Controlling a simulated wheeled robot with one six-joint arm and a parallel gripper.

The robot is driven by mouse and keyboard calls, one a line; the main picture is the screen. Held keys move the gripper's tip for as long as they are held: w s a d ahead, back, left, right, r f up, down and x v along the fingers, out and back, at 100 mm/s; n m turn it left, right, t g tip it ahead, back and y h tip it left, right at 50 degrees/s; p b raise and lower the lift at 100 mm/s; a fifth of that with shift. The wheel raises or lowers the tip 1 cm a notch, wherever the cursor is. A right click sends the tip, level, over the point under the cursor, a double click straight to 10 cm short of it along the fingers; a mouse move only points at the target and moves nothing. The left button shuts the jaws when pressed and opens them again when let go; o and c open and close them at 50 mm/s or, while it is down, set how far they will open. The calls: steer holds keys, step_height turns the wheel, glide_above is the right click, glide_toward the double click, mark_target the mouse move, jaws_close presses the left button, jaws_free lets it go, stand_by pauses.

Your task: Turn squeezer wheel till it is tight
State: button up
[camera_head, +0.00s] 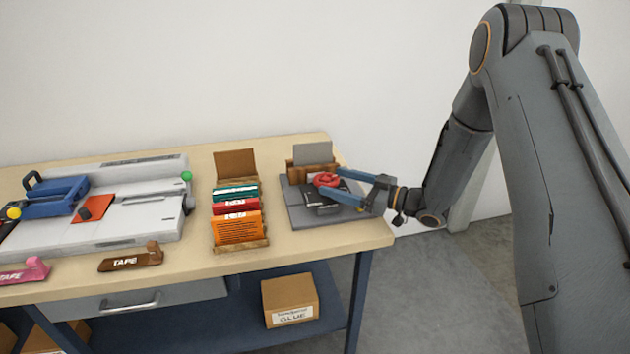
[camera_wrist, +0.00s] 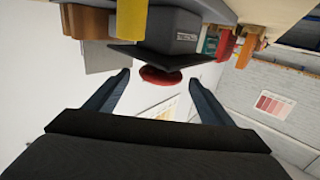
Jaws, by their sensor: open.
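The squeezer wheel (camera_head: 326,180) is a red round handwheel on a small press at the table's right end. The press has a flat grey base (camera_head: 305,215) and a dark block below the wheel. My gripper (camera_head: 334,181) reaches in from the right with two blue fingers, one on each side of the wheel. In the wrist view the wheel (camera_wrist: 160,77) lies between the two fingertips, with a visible gap on each side. The gripper is open and holds nothing. Part of the press is hidden behind the fingers.
A wooden block with an upright grey sheet (camera_head: 313,153) stands just behind the press. A rack of coloured booklets (camera_head: 237,229) is to its left. A paper trimmer (camera_head: 130,222) and tape dispensers (camera_head: 131,261) are farther left. Bare tabletop lies in front of the press.

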mark_target(318, 177)
steer(key=p+x, duration=0.2)
steer(key=x, duration=0.4)
steer(key=shift+a, duration=0.2)
steer(key=shift+x, duration=0.75)
steer(key=shift+f, duration=0.1)
steer(key=shift+c, duration=0.2)
steer(key=c, duration=1)
